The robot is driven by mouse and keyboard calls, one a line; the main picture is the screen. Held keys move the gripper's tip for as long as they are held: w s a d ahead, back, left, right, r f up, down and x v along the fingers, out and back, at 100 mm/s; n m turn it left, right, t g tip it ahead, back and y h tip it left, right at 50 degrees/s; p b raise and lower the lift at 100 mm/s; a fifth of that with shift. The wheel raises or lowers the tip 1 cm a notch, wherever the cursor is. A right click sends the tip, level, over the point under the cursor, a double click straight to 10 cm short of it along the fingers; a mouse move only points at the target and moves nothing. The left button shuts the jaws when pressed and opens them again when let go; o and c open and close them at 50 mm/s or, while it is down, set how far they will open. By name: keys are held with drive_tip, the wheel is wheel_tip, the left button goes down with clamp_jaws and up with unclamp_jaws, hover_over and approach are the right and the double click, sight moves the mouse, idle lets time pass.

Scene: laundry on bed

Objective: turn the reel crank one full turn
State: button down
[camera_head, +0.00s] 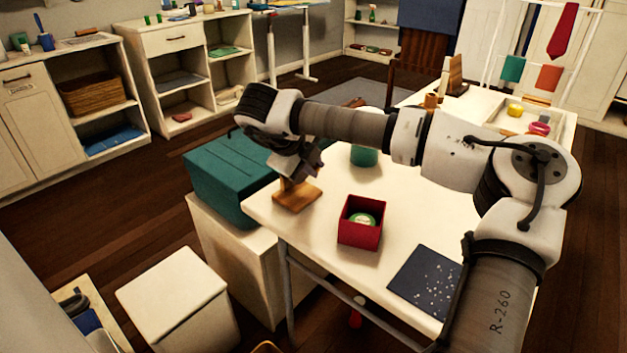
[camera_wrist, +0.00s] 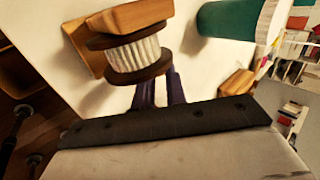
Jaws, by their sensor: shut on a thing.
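The reel stands on the white table. Its wooden base (camera_head: 297,196) shows in the head view below my gripper (camera_head: 298,168), which covers most of the rest. In the wrist view the reel's pale ribbed spool (camera_wrist: 136,55) sits between two dark brown discs, beside a wooden post (camera_wrist: 130,16). My gripper's dark fingers (camera_wrist: 161,92) reach to the near disc, their tips partly hidden behind its edge. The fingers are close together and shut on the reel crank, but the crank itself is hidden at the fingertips.
A red box (camera_head: 361,231) with a green and white item inside stands on the table (camera_head: 420,214). A green cylinder (camera_head: 363,155) stands behind the reel; a dark blue speckled mat (camera_head: 427,281) lies front right. A teal chest (camera_head: 226,181) is close on the left.

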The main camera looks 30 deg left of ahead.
drive_tip(key=shift+s+t+b, duration=0.1)
drive_tip(key=shift+t+b, duration=0.3)
drive_tip(key=shift+b, duration=0.15)
drive_tip(key=c, duration=1.4)
unclamp_jaws()
drive_tip(key=shift+c, duration=0.2)
drive_tip(key=shift+r, duration=0.1)
drive_tip(key=v, duration=1.3)
drive_tip(key=shift+s+r, duration=0.25)
drive_tip(key=shift+a, duration=0.15)
